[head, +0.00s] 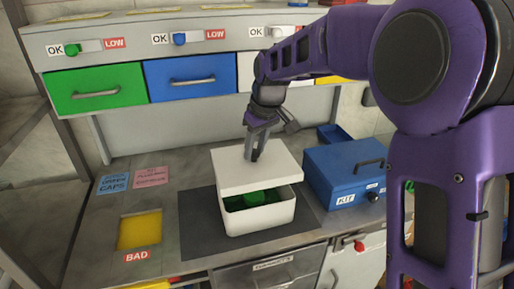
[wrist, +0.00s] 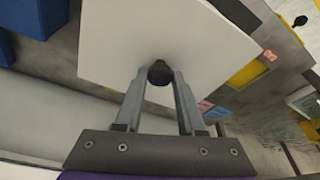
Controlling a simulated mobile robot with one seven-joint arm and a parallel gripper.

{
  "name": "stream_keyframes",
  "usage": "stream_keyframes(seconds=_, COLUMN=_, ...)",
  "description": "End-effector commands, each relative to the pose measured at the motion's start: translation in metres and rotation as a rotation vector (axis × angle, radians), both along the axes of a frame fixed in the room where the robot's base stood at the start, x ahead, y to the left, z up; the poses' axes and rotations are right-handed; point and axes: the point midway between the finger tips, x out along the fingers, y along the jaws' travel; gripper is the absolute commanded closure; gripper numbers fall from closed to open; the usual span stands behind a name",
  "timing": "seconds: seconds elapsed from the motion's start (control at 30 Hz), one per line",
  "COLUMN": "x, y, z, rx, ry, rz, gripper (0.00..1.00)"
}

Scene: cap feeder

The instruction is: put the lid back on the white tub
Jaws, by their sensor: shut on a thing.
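The white tub (head: 262,216) stands on a dark grey mat on the bench, with green things (head: 252,199) showing inside through the gap at its front. The white lid (head: 268,176) is above the tub, tilted and shifted toward the back, with the front of the opening uncovered. Whether its rear edge touches the tub rim is hidden. My gripper (head: 254,155) is over the lid. In the wrist view, my gripper (wrist: 160,85) is shut on the lid's dark round knob (wrist: 160,73), and the lid (wrist: 160,30) spreads out beyond the fingers.
A blue KIT box (head: 343,172) with a black handle stands close to the tub's right. A yellow opening (head: 140,230) labelled BAD lies left of the mat (head: 200,222). Green (head: 95,88) and blue (head: 190,77) drawers hang above the bench at the back.

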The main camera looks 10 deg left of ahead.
Motion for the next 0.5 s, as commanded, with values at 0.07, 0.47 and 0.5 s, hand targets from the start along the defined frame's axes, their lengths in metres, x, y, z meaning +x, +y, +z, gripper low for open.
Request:
stream_keyframes(seconds=0.07, x=0.0, y=0.0, z=-0.004, rx=0.0, ry=0.0, rz=0.0, gripper=1.0)
stream_keyframes(seconds=0.47, x=0.0, y=0.0, z=-0.039, rx=0.0, ry=0.0, rz=0.0, gripper=1.0)
stream_keyframes(seconds=0.5, x=0.0, y=0.0, z=-0.043, rx=0.0, ry=0.0, rz=0.0, gripper=1.0)
